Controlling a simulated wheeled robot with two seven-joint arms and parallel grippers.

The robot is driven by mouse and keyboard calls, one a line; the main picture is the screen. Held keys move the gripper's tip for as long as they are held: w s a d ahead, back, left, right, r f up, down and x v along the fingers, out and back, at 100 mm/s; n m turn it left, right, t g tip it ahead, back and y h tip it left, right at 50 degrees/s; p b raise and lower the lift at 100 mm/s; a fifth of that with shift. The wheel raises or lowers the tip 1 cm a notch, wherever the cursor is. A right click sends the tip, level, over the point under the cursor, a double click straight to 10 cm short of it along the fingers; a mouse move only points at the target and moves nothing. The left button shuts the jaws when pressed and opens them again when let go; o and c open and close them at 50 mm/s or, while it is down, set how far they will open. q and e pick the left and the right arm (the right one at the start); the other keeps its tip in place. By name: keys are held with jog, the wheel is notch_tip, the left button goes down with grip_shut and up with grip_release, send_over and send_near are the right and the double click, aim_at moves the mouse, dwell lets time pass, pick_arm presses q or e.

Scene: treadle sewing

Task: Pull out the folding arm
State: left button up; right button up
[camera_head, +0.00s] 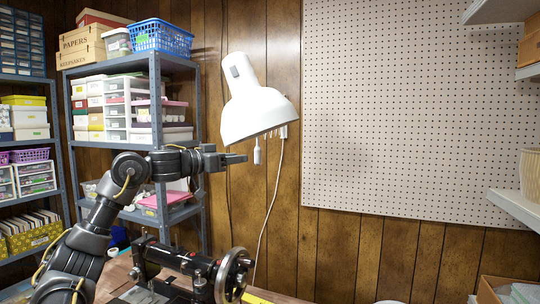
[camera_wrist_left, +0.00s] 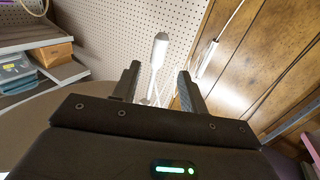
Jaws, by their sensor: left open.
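A white lamp (camera_head: 258,108) with a bell-shaped shade is in front of the wood-panelled wall in the head view. A small white cylinder (camera_head: 257,151) hangs just below its shade, and a pale cord runs down the wall. The shade hides most of whatever carries the lamp. My left gripper (camera_head: 238,158) is just left of the cylinder, below the shade, pointing right. In the left wrist view my open left gripper (camera_wrist_left: 158,88) has a white rod-like part (camera_wrist_left: 160,50) showing between its fingers, farther off. I cannot tell which lamp part it is. My right gripper is out of view.
A black sewing machine (camera_head: 185,268) with a handwheel stands on the table below my left arm. Metal shelves (camera_head: 158,100) with boxes and baskets stand at left. A pegboard (camera_head: 420,100) covers the wall at right. The space right of the lamp looks clear.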

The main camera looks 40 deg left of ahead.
pick_arm(q)
jog(key=w+d+p, duration=0.2)
jog(key=w, duration=0.8)
jog(key=shift+w, duration=0.3)
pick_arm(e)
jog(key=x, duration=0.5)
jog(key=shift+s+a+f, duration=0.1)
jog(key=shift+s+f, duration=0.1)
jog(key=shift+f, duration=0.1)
pick_arm(q)
jog(key=shift+c, duration=0.4)
grip_shut()
